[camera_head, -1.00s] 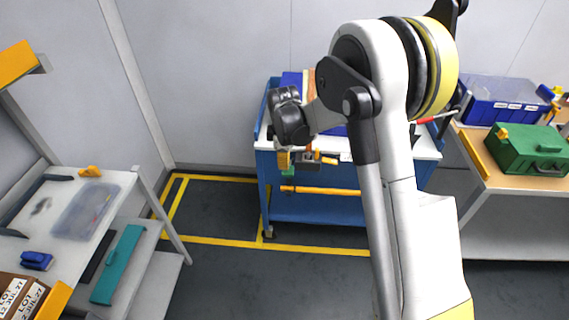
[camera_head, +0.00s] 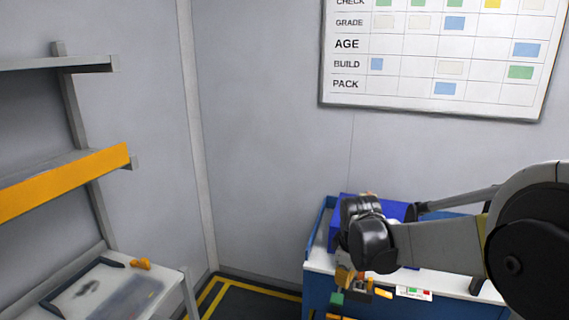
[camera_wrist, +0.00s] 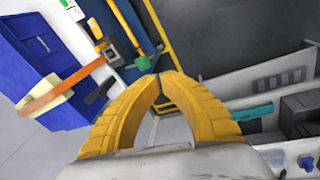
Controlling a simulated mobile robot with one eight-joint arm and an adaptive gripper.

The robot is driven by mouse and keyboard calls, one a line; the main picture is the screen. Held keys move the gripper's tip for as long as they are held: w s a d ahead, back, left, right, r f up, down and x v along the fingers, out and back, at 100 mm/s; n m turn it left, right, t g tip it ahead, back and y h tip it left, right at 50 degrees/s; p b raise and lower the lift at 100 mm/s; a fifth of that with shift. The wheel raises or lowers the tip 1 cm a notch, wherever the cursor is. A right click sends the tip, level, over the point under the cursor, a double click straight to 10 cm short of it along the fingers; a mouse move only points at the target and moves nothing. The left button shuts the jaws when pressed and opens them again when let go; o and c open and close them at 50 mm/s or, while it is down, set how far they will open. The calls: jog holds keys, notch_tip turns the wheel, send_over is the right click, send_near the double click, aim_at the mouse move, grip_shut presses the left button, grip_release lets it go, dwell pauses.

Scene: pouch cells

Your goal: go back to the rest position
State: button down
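My gripper (camera_wrist: 158,78) shows in the wrist view as two yellow ribbed fingers curving in until their tips meet. Nothing is visible between them. In the head view my dark wrist hangs in front of the blue cart (camera_head: 318,262), and my gripper (camera_head: 343,276) is a small yellow-orange patch below it, mostly hidden. My arm reaches in from the right edge.
A blue bin (camera_wrist: 30,65) sits on the cart top. A green and yellow tool (camera_wrist: 144,62) hangs at the cart's side, close beyond my fingertips in the picture. A shelf rack (camera_head: 62,180) stands left; a whiteboard (camera_head: 400,105) hangs behind. Yellow-lined floor lies between.

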jog(key=s+d+r+m+t, duration=0.15)
jog(key=s+r+m, duration=0.35)
jog(key=s+r, duration=0.55)
jog(key=s+f+m+t, duration=0.1)
jog(key=s+m+t, duration=0.2)
jog(key=s, duration=1)
jog(key=m, duration=0.3)
jog(key=shift+s+d+f, duration=0.2)
jog(key=shift+d+f, duration=0.1)
jog(key=shift+d, duration=0.05)
